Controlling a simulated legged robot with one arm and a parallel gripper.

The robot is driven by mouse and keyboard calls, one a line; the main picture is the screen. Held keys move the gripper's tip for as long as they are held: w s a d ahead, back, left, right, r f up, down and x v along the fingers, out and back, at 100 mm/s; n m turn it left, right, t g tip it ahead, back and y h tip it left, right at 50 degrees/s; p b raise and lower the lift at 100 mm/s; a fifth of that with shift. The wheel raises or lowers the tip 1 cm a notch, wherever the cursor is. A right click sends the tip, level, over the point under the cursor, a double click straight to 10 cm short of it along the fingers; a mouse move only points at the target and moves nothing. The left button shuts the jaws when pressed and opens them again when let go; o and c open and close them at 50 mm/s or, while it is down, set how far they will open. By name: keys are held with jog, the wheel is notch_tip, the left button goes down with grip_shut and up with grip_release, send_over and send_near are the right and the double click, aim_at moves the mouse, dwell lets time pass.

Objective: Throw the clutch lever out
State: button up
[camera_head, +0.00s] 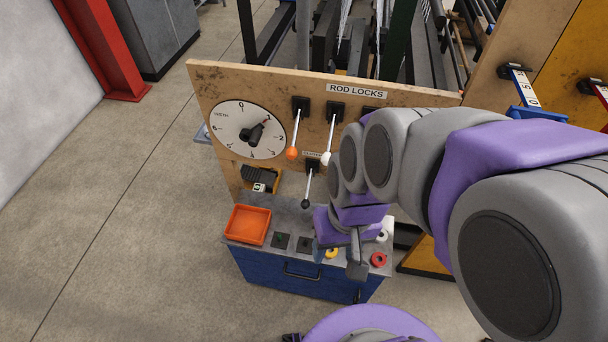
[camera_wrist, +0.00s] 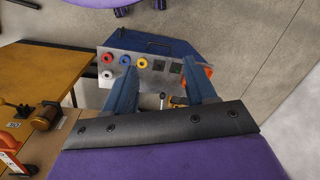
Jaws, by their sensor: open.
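The lever under the partly covered small label, likely the clutch lever (camera_head: 307,188), is a thin pale rod with a black knob. It hangs down from a black mount (camera_head: 313,165) on the wooden panel. My gripper (camera_head: 338,256) is open and empty, lower and to the right of the knob, over the console top. In the wrist view, the two blue-grey fingers of my gripper (camera_wrist: 160,74) are spread wide. A small dark knob on a pale rod, likely this lever (camera_wrist: 163,97), shows between them; I cannot tell its depth.
Two rod lock levers, one with an orange knob (camera_head: 291,153) and one white-knobbed (camera_head: 326,158), hang above. A numbered dial (camera_head: 227,142) is at left. The console (camera_head: 297,277) carries an orange tray (camera_head: 247,225) and several buttons. Floor at left is clear.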

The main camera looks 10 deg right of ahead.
jog(key=w+a+f+t+y, duration=0.2)
jog(key=w+a+f, duration=0.1)
jog(key=w+a, duration=0.6)
jog(key=w+a+f+t+y, duration=0.15)
jog(key=w+a+f, duration=0.25)
jog(key=w+a, duration=0.55)
jog(key=w+a+f+m+t+h+b, duration=0.1)
jog(key=w+a+f+m+t+h, duration=0.15)
jog(key=w+f, duration=0.55)
jog(key=w+a+f+m+t+h+b, duration=0.15)
jog(key=w+a+f, duration=0.3)
jog(key=f, duration=0.55)
jog(key=t+h, duration=0.7)
jog(key=h, duration=0.6)
send_near(306, 197)
jog(key=shift+n+y, duration=0.25)
jog(key=shift+n, duration=0.05)
jog(key=b+x, duration=0.2)
jog(key=x, duration=0.8)
jog(key=shift+w+d+f+b, duration=0.15)
jog(key=shift+w+b, duration=0.05)
jog(key=shift+b, duration=0.1)
jog(key=shift+c, duration=0.3)
grip_shut()
